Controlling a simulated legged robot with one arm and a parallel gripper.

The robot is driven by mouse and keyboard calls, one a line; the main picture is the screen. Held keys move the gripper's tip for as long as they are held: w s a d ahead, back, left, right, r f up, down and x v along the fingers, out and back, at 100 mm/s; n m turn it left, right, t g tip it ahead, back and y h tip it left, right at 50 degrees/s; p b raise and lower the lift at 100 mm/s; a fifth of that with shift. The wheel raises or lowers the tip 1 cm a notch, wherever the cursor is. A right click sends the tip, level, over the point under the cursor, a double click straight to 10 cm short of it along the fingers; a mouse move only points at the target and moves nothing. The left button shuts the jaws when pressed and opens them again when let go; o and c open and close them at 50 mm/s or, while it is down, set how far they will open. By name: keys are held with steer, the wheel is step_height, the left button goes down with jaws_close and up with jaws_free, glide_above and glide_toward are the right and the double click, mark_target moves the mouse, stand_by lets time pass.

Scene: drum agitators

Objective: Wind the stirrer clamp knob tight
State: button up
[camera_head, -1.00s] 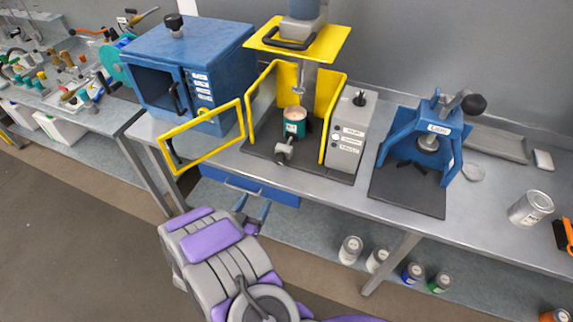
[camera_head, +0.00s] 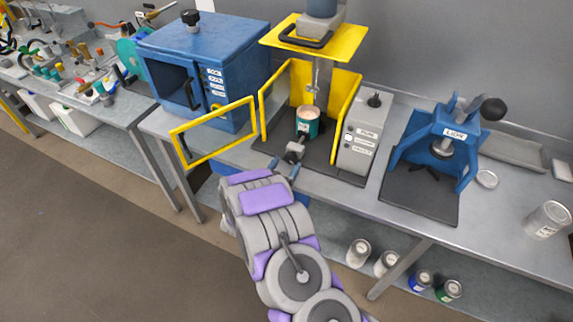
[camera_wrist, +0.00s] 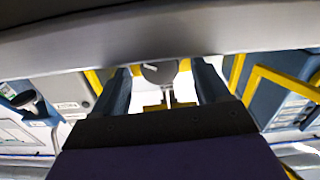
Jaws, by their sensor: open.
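The stirrer station stands on the bench with a yellow guard (camera_head: 346,90) and a motor head above. A teal can (camera_head: 308,124) sits inside the guard under the stirrer shaft (camera_head: 316,75). The grey clamp knob (camera_head: 294,152) is in front of the can, at the front of the dark base plate. My gripper (camera_head: 283,168) is open and empty, just in front of the knob. In the wrist view, the two dark blue fingers of my gripper (camera_wrist: 162,88) stand apart, with a grey rounded part, apparently the knob (camera_wrist: 158,73), showing between them. Contact cannot be told.
A grey control box (camera_head: 360,140) is on the right, then a blue press (camera_head: 440,145). Several cans (camera_head: 358,252) stand on the shelf below.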

steer(key=shift+w+d, duration=0.2)
steer(key=shift+w, duration=0.45)
steer(key=shift+c, duration=0.2)
steer(key=c, duration=1)
steer(key=shift+f+m+b, duration=0.2)
steer(key=shift+m+b, duration=0.6)
steer(key=shift+b, duration=0.2)
steer(key=shift+r+m+b, duration=0.15)
steer(key=shift+m+b, duration=0.8)
steer(key=shift+m, duration=0.25)
steer(key=o, duration=1)
steer(key=shift+o, duration=0.2)
steer(key=shift+s+a, duration=0.1)
steer(key=p+v, duration=0.1)
steer(key=v, duration=1.6)
steer(key=shift+p, duration=0.35)
